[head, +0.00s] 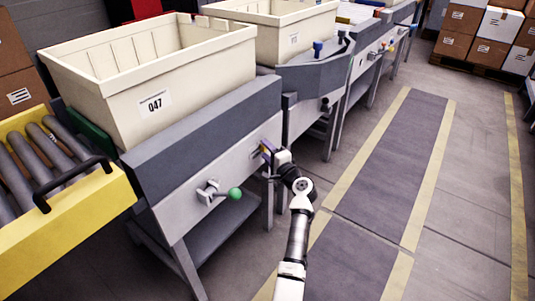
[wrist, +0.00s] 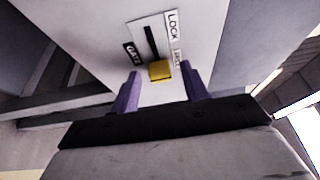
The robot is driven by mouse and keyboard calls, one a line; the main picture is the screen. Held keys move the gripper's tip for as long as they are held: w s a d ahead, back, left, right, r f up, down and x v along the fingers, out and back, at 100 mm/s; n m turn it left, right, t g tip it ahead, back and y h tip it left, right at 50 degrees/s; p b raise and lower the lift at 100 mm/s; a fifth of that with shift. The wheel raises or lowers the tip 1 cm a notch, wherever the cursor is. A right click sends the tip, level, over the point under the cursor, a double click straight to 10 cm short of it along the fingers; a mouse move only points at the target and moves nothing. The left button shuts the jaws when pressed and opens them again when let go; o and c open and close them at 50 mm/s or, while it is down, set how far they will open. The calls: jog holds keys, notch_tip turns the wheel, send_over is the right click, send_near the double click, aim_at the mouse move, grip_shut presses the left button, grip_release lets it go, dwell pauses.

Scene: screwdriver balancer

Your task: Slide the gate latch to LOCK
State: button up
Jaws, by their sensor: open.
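The gate latch has a yellow knob (wrist: 160,70) at the lower end of a dark straight slot (wrist: 151,41) in a pale panel. A LOCK label (wrist: 173,23) sits beside the slot's upper end, and a smaller label (wrist: 177,57), too small to read surely, sits near the knob. A dark GATE label (wrist: 131,53) is on the other side. My gripper (wrist: 160,76) is open, its purple fingers to the left and right of the knob with gaps visible. In the head view my gripper (head: 268,150) is at the front panel's right end and hides the latch.
A green-knobbed lever (head: 235,193) sticks out of the same panel, left of my gripper. A cream bin marked Q47 (head: 190,65) stands above. A yellow roller conveyor (head: 85,215) is at the left. The aisle floor (head: 375,185) on the right is clear.

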aim_at(252, 153)
grip_shut()
jog(key=shift+s+a+p, duration=0.5)
jog(key=shift+s+a, duration=0.15)
jog(key=shift+s, duration=0.2)
jog(key=shift+s+a+p, duration=0.5)
jog(key=shift+s+a, duration=0.1)
jog(key=shift+s, duration=0.25)
jog(key=shift+s+a+f, duration=0.1)
jog(key=shift+s+a, duration=0.15)
jog(key=shift+s, duration=0.05)
grip_release()
jog(key=p+v, duration=0.1)
jog(key=v, duration=1.3)
jog(key=shift+p, duration=0.4)
